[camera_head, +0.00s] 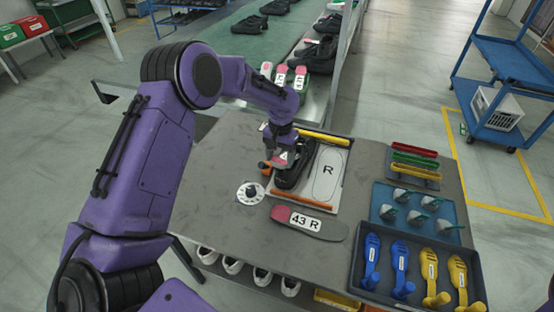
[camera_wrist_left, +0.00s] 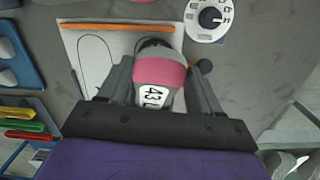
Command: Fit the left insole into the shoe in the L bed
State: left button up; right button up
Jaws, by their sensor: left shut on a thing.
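My left gripper (camera_head: 281,150) is shut on the left insole, low over the black shoe (camera_head: 298,172) in the L bed. In the left wrist view the insole (camera_wrist_left: 160,75), grey with a pink band and a "43 L" label, sits between the two fingers (camera_wrist_left: 160,90). Its far end overlaps the opening of the shoe (camera_wrist_left: 154,44); how deep it sits inside is hidden. The bed board (camera_head: 331,198) has an empty outline marked R beside the shoe. My right gripper is not in view.
The "43 R" insole (camera_head: 332,229) lies in front of the board, near a white dial (camera_head: 250,193). Orange (camera_head: 301,199) and yellow (camera_head: 325,137) bars edge the board. At the right are a blue tray (camera_head: 382,200) and a dark tray of blue and yellow tools (camera_head: 420,240).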

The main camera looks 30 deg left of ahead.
pick_arm(q)
jog(key=shift+w+a+f+b, duration=0.15)
jog(key=shift+w+f, duration=0.15)
jog(key=shift+w, duration=0.4)
jog(key=shift+w+f+b, duration=0.15)
jog(key=shift+w+f, duration=0.15)
jog(key=shift+w, duration=0.35)
jog(key=shift+w+a+f+t+b, duration=0.1)
jog(key=shift+w+f+t+b, duration=0.15)
jog(key=shift+w, duration=0.35)
jog(key=shift+w+a+f+t+b, duration=0.15)
jog(key=shift+w+f+b, duration=0.1)
jog(key=shift+w, duration=0.35)
jog(key=shift+s+f+t+b, duration=0.15)
jog(key=shift+f+t+b, duration=0.3)
jog(key=shift+f, duration=0.2)
jog(key=o, duration=1.1)
jog(key=shift+d, duration=0.1)
jog(key=shift+f, duration=0.1)
jog(key=shift+r+p, duration=1.6)
jog(key=shift+p, duration=0.3)
